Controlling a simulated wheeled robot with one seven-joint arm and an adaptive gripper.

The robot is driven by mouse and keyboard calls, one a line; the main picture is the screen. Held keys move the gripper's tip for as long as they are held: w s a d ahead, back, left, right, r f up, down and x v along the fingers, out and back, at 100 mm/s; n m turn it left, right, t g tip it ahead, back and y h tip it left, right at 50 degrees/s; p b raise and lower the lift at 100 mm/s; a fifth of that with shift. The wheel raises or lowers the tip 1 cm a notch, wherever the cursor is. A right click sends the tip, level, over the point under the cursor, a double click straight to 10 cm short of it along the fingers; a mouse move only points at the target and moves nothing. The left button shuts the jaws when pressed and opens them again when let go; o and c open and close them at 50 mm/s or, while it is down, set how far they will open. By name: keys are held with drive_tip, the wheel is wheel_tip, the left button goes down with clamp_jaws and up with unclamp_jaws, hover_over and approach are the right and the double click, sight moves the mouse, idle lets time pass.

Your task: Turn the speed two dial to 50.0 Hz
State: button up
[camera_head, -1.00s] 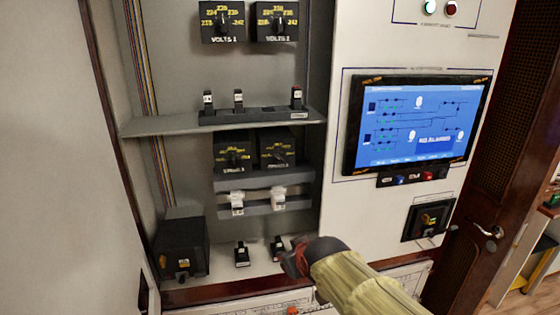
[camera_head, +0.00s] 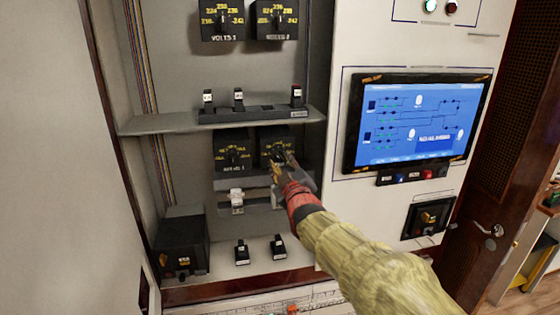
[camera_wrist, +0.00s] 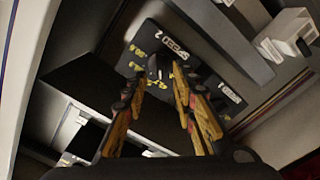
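The speed two dial (camera_head: 268,137) is the right one of two black dial boxes with yellow markings below the shelf. My gripper (camera_head: 283,164) is in front of its lower part and hides some of the face. In the wrist view my gripper (camera_wrist: 158,80) has its two yellow-orange fingers apart, with a dark dial knob (camera_wrist: 156,68) just ahead, between the tips. I cannot tell whether the fingers touch the knob. The knob's exact setting is too small to read.
The other speed dial (camera_head: 233,152) sits directly left. A grey shelf (camera_head: 160,125) with small black switches is above. A ledge with a white breaker (camera_head: 237,197) is below. A blue screen (camera_head: 420,122) is mounted to the right.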

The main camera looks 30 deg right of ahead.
sight(279, 157)
drive_tip(key=shift+x, duration=1.35)
drive_tip(key=shift+c, duration=0.6)
clamp_jaws()
